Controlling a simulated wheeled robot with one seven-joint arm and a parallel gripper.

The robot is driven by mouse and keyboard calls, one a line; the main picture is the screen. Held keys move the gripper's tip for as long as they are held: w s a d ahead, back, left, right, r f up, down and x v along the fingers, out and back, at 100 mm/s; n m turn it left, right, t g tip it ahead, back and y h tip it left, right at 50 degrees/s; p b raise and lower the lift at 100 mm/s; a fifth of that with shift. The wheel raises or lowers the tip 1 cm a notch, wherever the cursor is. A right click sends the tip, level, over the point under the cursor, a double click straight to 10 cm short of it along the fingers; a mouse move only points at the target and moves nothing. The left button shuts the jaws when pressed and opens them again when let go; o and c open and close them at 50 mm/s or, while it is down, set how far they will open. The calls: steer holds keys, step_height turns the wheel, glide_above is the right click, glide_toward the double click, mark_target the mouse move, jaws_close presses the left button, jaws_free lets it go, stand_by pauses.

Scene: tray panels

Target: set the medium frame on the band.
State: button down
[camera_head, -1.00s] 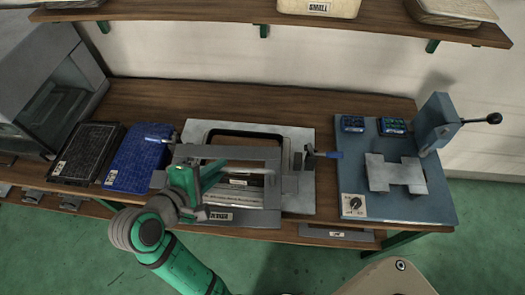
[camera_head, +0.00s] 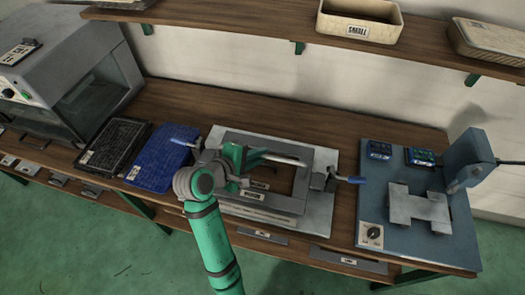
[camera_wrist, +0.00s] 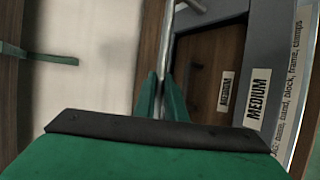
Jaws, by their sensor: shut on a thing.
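The medium frame (camera_head: 300,188) is a dark grey rectangle with an open middle, over the light grey jig plate (camera_head: 326,163). In the wrist view its dark side (camera_wrist: 260,50) carries a MEDIUM label. My gripper (camera_head: 256,158) is at the frame's back left, its fingers (camera_wrist: 164,98) shut on a thin pale bar, which looks like the frame's back side. Wood shows through the opening. I cannot pick out the band; the frame and my arm cover much of the plate. Whether the frame touches what is under it I cannot tell.
Blue-handled clamps stand left (camera_head: 187,142) and right (camera_head: 349,179) of the plate. A black tray (camera_head: 112,146) and blue panel (camera_head: 160,157) lie to the left. A blue-grey lever press (camera_head: 410,235) stands right. A shelf (camera_head: 280,44) hangs above.

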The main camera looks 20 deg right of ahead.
steer(key=shift+w+d+f, duration=0.4)
steer(key=shift+w+f, duration=0.1)
steer(key=shift+w, duration=0.1)
steer(key=shift+w+d+f, duration=0.4)
steer(key=shift+w+f, duration=0.1)
steer(key=shift+w, duration=0.1)
steer(key=shift+w+d+f, duration=0.1)
steer(key=shift+f, duration=0.05)
steer(key=shift+f, duration=0.15)
steer(key=c, duration=1.8)
jaws_free()
steer(key=shift+r, duration=0.2)
steer(key=v, duration=1.2)
